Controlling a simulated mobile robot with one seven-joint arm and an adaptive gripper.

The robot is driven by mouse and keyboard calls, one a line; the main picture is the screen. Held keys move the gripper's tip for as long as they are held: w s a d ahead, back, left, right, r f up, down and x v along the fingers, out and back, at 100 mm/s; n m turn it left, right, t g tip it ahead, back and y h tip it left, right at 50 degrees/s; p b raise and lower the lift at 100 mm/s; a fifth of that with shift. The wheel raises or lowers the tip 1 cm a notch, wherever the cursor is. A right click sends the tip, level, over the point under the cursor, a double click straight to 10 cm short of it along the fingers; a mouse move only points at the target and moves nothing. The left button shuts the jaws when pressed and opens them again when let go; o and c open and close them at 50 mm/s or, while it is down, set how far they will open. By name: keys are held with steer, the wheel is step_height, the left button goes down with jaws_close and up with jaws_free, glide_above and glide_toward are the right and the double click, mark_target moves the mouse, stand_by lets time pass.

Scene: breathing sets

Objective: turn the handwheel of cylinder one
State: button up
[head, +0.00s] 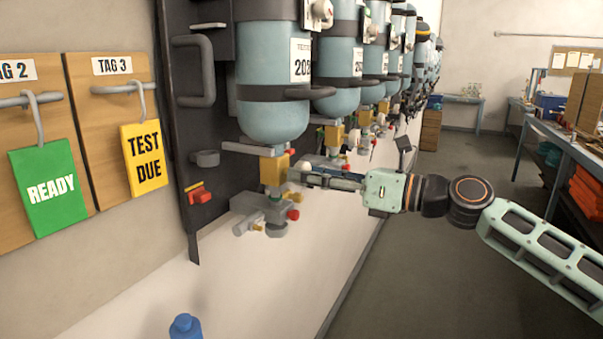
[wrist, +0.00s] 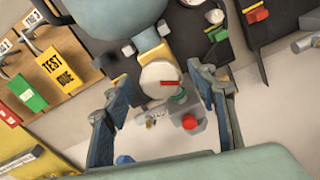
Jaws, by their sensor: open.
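The nearest blue-grey cylinder (head: 272,90) hangs upside down in a dark frame, with a brass valve block (head: 272,170) below its neck. Which cylinder is number one I cannot read. My gripper (head: 296,176) reaches in from the right, level with that block. In the wrist view my gripper (wrist: 160,79) is open, its fingers left and right of a pale round knob with a red mark (wrist: 155,72), seemingly the handwheel. Small gaps show between knob and fingers; contact cannot be told. The knob is mostly hidden behind my gripper in the head view.
A regulator block with red knobs (head: 268,210) sits just below my gripper. More cylinders (head: 337,90) line up behind the nearest. A blue bottle top (head: 185,326) stands below. Tag boards with a green tag (head: 48,187) and a yellow tag (head: 145,158) hang left.

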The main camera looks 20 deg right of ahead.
steer(key=shift+x, duration=1.05)
steer(key=c, duration=1.2)
